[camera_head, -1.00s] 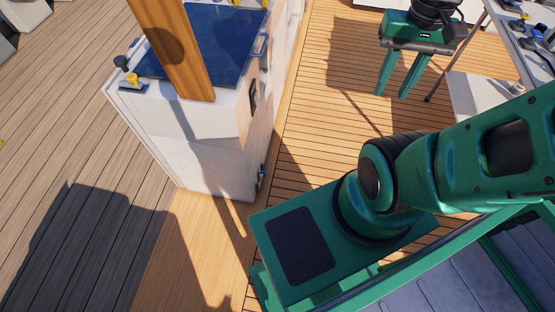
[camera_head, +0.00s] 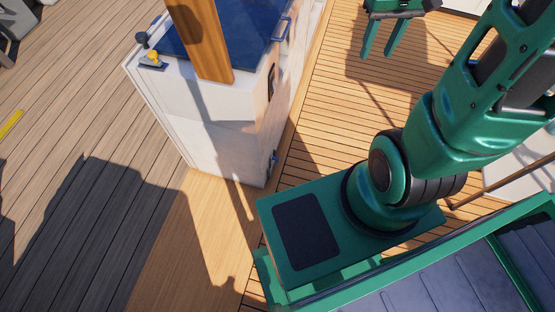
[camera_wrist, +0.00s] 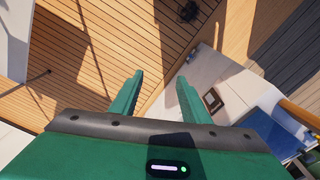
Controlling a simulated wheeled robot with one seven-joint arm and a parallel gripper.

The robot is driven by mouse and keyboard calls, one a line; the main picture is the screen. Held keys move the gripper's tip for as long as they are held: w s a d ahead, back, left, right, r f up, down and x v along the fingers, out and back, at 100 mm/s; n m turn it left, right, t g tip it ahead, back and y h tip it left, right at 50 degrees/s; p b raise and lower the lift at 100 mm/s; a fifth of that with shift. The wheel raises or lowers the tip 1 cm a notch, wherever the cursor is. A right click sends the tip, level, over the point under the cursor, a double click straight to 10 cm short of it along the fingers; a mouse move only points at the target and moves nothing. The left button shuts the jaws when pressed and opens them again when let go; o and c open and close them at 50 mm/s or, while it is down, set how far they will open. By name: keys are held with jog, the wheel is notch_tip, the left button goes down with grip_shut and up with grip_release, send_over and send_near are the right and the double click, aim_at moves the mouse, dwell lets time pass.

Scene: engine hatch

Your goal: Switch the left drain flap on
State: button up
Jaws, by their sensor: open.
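The white hatch housing (camera_head: 222,140) with a blue top (camera_head: 235,40) stands left of my arm. A small dark and blue fitting (camera_head: 273,161) sits low on its right side wall. A dark framed recess (camera_head: 271,78) is higher on that wall; a dark framed part also shows in the wrist view (camera_wrist: 212,100). I cannot tell which part is the left drain flap or how it is set. My gripper (camera_head: 379,54) is open and empty at the top of the head view, right of the housing and apart from it. Its two fingers also show in the wrist view (camera_wrist: 160,77).
A wooden post (camera_head: 203,45) rises in front of the blue top. A dark knob and a yellow knob (camera_head: 152,56) sit on the housing's left corner. The plank deck (camera_head: 325,115) between the housing and my arm is clear. A yellow strip (camera_head: 11,124) lies far left.

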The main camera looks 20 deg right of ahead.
jog(key=w+a+f+n, duration=0.2)
jog(key=w+f+n, duration=0.3)
jog(key=w+f, duration=1.05)
jog(key=w+a+f+n+t+y, duration=0.1)
jog(key=w+a+f+n, duration=0.15)
jog(key=f, duration=0.55)
jog(key=w+a+f+n, duration=0.1)
jog(key=w+f, duration=0.3)
jog(key=f, duration=0.4)
jog(key=n+t+y, duration=0.1)
jog(key=n+y, duration=0.2)
jog(key=n, duration=0.2)
send_near(278, 159)
jog(key=shift+m, duration=0.25)
jog(key=x, duration=0.9)
jog(key=shift+w+f, duration=0.1)
jog(key=shift+f, duration=0.1)
